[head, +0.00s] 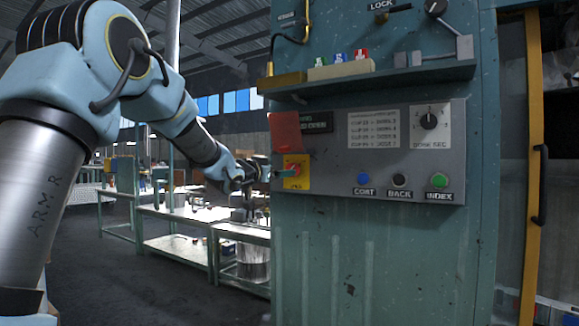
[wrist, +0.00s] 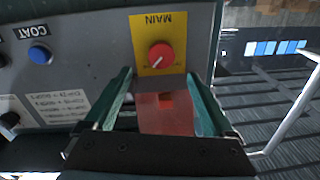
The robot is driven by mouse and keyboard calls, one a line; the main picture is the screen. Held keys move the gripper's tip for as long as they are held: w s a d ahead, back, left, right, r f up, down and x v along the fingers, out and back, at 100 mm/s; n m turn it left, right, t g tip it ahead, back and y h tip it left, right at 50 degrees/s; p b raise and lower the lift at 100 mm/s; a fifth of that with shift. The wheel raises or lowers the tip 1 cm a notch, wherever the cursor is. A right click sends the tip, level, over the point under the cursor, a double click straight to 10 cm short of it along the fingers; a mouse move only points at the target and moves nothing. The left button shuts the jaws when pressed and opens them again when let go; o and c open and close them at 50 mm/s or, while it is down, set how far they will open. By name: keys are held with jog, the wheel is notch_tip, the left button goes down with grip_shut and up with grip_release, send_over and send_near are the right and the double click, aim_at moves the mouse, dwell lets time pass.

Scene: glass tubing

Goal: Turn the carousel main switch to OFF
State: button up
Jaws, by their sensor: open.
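The main switch is a red round knob (wrist: 160,57) on a yellow plate marked MAIN, upside down in the wrist view. A white line on the knob points to the lower left there; no OFF mark is legible. In the head view the yellow plate (head: 303,182) is at the panel's left edge, partly behind my gripper (head: 281,172). A red see-through flap (head: 285,131) stands raised above the switch. In the wrist view the flap (wrist: 165,118) lies between my open fingers (wrist: 160,80). The fingers are empty, their tips pointing toward the knob and apart from it.
The grey panel (head: 400,170) also carries a blue COAT button (head: 364,179), a black BACK button (head: 399,180), a green INDEX button (head: 439,180) and a rotary dial (head: 429,121). A shelf (head: 370,80) juts out above it. Benches (head: 190,215) stand at the left behind my arm.

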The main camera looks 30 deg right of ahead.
jog(key=p+x, duration=0.2)
jog(key=x, duration=0.6)
jog(key=shift+a, duration=0.15)
jog(key=c, duration=1.4)
